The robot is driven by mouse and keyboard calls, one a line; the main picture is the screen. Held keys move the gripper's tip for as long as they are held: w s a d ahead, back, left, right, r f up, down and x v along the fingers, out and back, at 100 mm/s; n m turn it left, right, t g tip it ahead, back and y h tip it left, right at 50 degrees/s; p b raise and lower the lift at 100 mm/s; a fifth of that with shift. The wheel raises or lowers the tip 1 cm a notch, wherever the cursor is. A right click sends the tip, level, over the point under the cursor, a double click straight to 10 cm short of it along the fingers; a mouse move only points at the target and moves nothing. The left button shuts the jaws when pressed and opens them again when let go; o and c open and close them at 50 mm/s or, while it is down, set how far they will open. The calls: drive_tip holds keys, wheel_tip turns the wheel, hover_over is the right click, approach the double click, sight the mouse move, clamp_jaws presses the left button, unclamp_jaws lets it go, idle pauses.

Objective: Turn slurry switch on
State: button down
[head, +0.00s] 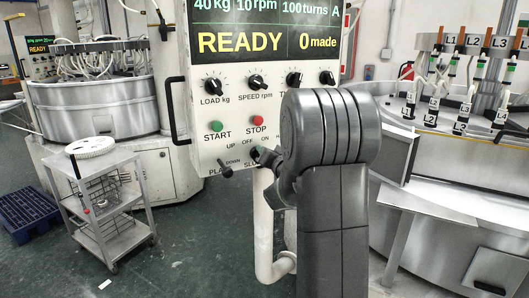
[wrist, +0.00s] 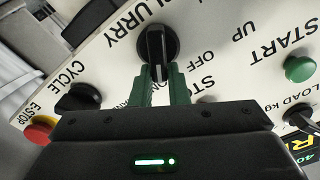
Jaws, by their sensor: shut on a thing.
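The slurry switch (wrist: 155,42) is a round black knob with a raised grip bar on the white control panel, near the SLURRY and OFF lettering in the wrist view. My gripper (wrist: 158,78) is shut on it, with its green fingers on either side of the grip bar.
The panel (head: 205,105) also has a green START button (head: 217,126), a red STOP button (head: 257,121), dials, a plate lever (head: 224,170) and a READY display (head: 240,42). The wrist view shows the CYCLE knob (wrist: 80,98) and E-STOP (wrist: 40,130). A metal trolley (head: 105,165) stands left.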

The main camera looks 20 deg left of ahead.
idle(0.4)
drive_tip(key=c, duration=1.4)
unclamp_jaws()
drive_tip(key=shift+d, duration=0.15)
drive_tip(key=b+v, duration=0.2)
drive_tip(key=v, duration=1.1)
drive_tip(key=shift+s+d, duration=0.2)
drive_tip(key=shift+s, duration=0.1)
drive_tip(key=p+x, duration=0.2)
drive_tip(key=x, duration=1.2)
drive_tip(key=shift+d, duration=0.1)
